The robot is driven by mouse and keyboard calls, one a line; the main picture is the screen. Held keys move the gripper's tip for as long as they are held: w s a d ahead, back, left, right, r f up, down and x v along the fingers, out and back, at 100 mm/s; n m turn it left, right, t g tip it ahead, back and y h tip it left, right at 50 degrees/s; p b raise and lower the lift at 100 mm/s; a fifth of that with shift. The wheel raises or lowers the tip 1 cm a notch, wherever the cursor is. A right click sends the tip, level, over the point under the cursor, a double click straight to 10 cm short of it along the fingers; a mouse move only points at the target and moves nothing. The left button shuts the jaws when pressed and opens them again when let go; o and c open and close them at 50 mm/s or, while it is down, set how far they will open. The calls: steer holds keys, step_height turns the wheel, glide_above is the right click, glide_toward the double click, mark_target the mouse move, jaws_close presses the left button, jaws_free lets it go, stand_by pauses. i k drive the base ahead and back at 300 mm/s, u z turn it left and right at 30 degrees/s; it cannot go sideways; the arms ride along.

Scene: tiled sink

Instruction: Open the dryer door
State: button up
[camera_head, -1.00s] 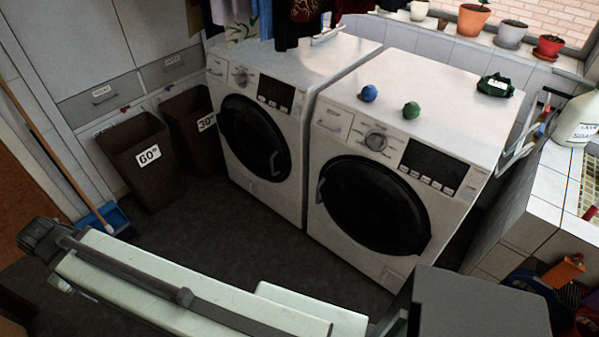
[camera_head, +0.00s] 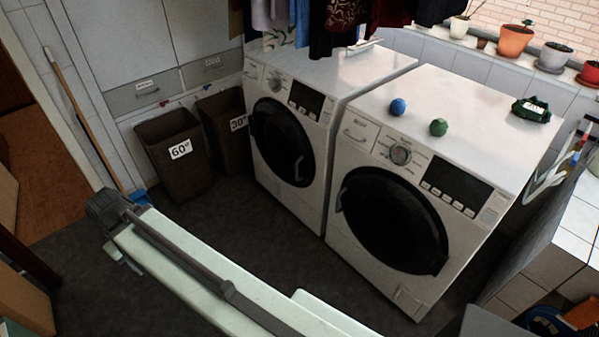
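Two white front-loading machines stand side by side, and I cannot tell from the picture which is the dryer. The left machine (camera_head: 340,75) has a round dark door (camera_head: 280,140) with a pale handle (camera_head: 298,168) on its right side. The right machine (camera_head: 430,115) has a larger-looking dark door (camera_head: 392,220) with a handle (camera_head: 340,197) on its left side. Both doors look shut. My pale arm with a dark end crosses the lower part of the picture, apart from both machines in the image. My gripper's fingers do not show.
A blue ball (camera_head: 398,107), a green ball (camera_head: 438,127) and a dark green item (camera_head: 531,110) lie on the right machine. Brown hampers (camera_head: 175,155) stand at left. Clothes (camera_head: 345,25) hang above. A tiled counter (camera_head: 575,235) is at right. Dark floor (camera_head: 275,240) before the machines is clear.

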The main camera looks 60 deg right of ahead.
mark_target(282, 144)
steer(key=z, duration=0.1)
steer(key=i, duration=1)
steer(key=u, duration=0.05)
